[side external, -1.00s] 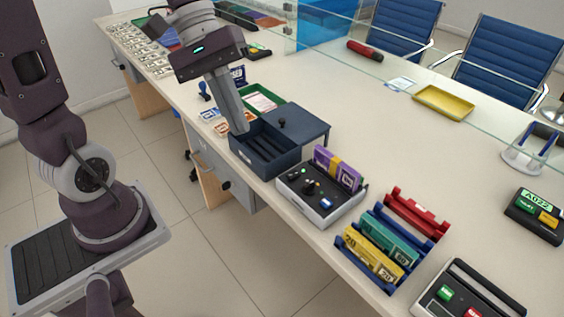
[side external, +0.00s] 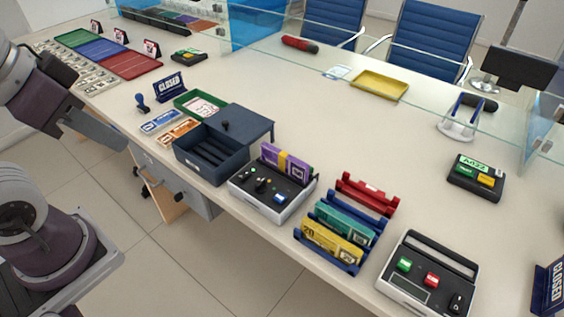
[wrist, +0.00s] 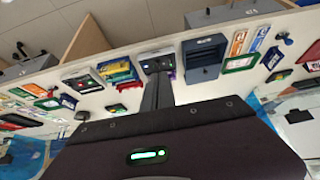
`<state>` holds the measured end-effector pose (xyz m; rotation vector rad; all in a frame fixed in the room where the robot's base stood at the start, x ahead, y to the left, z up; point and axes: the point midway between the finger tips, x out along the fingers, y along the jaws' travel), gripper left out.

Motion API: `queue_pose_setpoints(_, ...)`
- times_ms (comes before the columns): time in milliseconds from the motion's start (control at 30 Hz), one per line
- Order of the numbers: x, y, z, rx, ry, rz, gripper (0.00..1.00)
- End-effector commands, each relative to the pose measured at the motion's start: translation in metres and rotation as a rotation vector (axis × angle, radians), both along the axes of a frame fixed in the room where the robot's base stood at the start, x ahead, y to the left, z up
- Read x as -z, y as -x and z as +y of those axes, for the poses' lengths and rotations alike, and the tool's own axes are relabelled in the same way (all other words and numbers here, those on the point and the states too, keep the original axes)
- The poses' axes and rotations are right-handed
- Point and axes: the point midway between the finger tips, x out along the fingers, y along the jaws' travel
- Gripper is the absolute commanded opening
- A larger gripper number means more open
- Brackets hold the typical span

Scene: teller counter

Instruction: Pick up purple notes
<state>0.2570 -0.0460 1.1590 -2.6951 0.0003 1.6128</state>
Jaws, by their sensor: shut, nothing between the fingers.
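The purple notes (side external: 285,161), a bundle with a yellow band, stand upright on edge at the back of a grey-and-black machine (side external: 270,191) with small knobs. In the wrist view the machine (wrist: 157,62) sits just beyond my fingertips in the picture, with only a sliver of purple beside it. My gripper (side external: 122,146) is shut and empty. It hangs at the counter's near edge on the left, well apart from the purple notes. It also shows in the wrist view (wrist: 157,80).
An open dark blue box (side external: 205,158) with its lid beside it stands left of the machine. A blue rack (side external: 352,262) with yellow and teal bundles and a red holder (side external: 367,194) stand to the right. The counter's middle is clear. A glass screen runs along the back.

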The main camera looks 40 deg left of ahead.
Motion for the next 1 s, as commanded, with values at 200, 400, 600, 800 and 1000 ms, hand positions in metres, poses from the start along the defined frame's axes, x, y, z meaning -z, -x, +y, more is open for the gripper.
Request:
queue_pose_setpoints(200,0.0,0.0,0.0,-0.001,0.0,0.001,0.0)
queue_pose_setpoints(400,0.0,0.0,0.0,-0.001,0.0,0.001,0.06)
queue_pose_setpoints(600,0.0,0.0,0.0,-0.001,0.0,0.001,0.42)
queue_pose_setpoints(800,0.0,0.0,0.0,-0.001,0.0,0.001,0.42)
queue_pose_setpoints(1000,-0.014,-0.031,-0.002,-0.109,0.07,0.047,0.42)
